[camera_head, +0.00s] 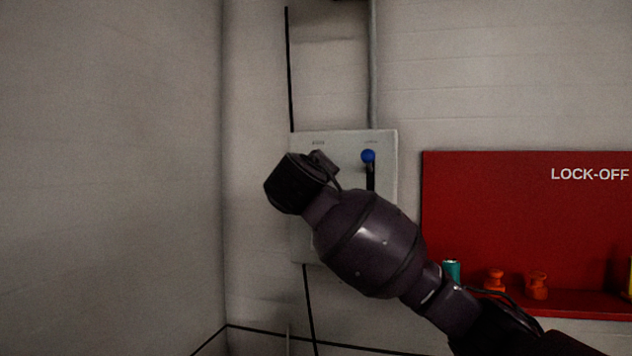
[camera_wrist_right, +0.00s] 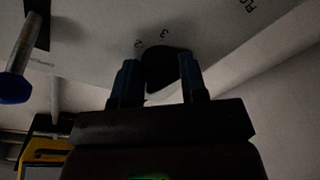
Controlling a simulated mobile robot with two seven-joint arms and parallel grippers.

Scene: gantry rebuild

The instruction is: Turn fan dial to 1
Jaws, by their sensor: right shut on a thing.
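The fan dial (camera_wrist_right: 168,65) is a dark round knob on the pale control panel (camera_head: 384,215), seen in the right wrist view. Small printed figures stand on the panel beside the knob; one looks like a 3, and the dial's pointer cannot be made out. My right gripper (camera_wrist_right: 157,76) is shut on the dial, with a blue-grey finger on each side of it. In the head view my right wrist and forearm hide the dial and much of the panel. My left gripper is not in view.
A lever with a blue ball end (camera_head: 368,156) stands on the panel just right of my wrist; it also shows in the right wrist view (camera_wrist_right: 15,88). A red lock-off board (camera_head: 500,215) with small items on its shelf hangs to the right. Bare wall lies left.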

